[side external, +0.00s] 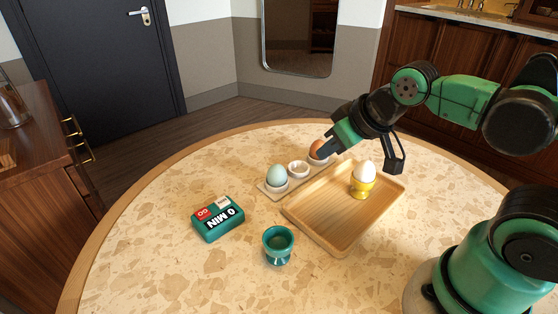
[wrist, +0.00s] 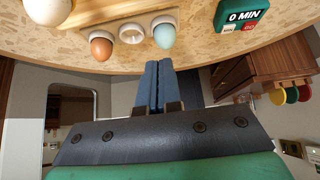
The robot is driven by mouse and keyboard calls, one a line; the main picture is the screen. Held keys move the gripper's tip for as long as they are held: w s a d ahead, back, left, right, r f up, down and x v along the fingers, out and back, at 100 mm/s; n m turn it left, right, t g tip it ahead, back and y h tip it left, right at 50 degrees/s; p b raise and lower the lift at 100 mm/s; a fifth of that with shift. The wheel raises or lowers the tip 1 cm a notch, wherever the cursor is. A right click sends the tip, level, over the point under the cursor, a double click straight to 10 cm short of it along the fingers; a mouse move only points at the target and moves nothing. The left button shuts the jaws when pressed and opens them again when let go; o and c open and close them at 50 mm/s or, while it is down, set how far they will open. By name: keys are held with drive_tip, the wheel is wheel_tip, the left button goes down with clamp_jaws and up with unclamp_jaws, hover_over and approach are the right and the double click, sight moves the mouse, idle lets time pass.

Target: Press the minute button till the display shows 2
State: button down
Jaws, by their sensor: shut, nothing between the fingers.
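The teal timer (side external: 218,220) sits on the round table, left of the egg things in the side view. Its black display reads 0 MIN. My gripper (side external: 327,147) is shut and empty, in the air near the brown egg, well away from the timer. Its closed fingers (wrist: 158,72) show in the wrist view.
A pale egg holder (side external: 298,170) carries a blue egg (side external: 277,174), an empty cup and a brown egg (side external: 318,149). A wooden tray (side external: 330,215) bears a white egg (side external: 365,173) in a yellow cup. An empty teal cup (side external: 278,246) stands in front. Tabletop left of the timer is clear.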

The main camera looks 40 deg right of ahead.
drive_tip(key=n+t+y, duration=0.2)
drive_tip(key=n, duration=0.9)
hover_over(226, 203)
drive_tip(key=shift+f, duration=0.1)
drive_tip(key=shift+f, duration=0.1)
drive_tip(key=shift+f, duration=4.35)
drive_tip(key=shift+f, duration=0.4)
